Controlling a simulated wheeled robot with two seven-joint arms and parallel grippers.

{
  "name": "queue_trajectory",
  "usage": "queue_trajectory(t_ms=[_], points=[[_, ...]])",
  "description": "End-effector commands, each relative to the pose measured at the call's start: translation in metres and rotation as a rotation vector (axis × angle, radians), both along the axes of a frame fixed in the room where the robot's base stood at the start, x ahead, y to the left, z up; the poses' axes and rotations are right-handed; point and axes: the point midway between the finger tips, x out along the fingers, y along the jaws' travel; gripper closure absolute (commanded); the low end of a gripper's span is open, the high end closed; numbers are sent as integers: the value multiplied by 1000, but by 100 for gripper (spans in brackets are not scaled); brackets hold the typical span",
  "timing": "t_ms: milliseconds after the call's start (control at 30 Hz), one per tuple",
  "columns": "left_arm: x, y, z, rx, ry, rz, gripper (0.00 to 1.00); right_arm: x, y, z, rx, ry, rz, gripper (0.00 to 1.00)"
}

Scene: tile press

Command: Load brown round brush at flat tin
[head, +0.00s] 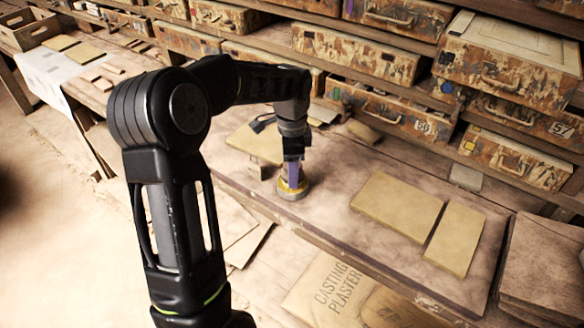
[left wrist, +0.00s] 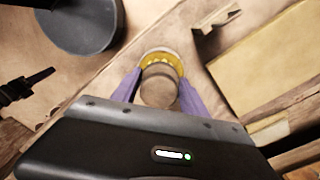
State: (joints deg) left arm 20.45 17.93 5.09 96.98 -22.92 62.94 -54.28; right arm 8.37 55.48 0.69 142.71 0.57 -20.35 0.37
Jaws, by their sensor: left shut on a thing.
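My left gripper (head: 292,178) has purple fingers and points down over the bench. In the left wrist view its fingers (left wrist: 158,98) are shut on the brown round brush (left wrist: 159,84), one finger on each side of its round top. The flat tin (head: 292,191) is low and round, with yellow on it, and stands on the bench directly below the gripper. The tin's yellow ring (left wrist: 170,58) shows just beyond the brush in the left wrist view. The brush's lower end is hidden, so I cannot tell whether it touches the tin. My right gripper is not in view.
A tan board (head: 257,143) lies behind the tin, with a small wooden piece (left wrist: 217,17) near it. Two tan slabs (head: 398,205) lie to the right. Shelves of worn drawers (head: 395,118) line the back. The bench between tin and slabs is clear.

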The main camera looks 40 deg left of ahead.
Motion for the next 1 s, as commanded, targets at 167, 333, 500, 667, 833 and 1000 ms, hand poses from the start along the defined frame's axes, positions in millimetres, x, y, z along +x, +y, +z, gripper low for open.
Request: queue_trajectory(t_ms=[167,333,500,667,833,1000], points=[[1,0,18,1,-2,0,81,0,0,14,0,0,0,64],[1,0,34,1,-3,0,81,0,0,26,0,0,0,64],[1,0,49,1,-4,0,81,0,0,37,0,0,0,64],[1,0,62,2,-5,0,81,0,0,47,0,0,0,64],[1,0,69,1,-4,0,81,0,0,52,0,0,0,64],[1,0,69,1,-4,0,81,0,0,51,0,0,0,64]])
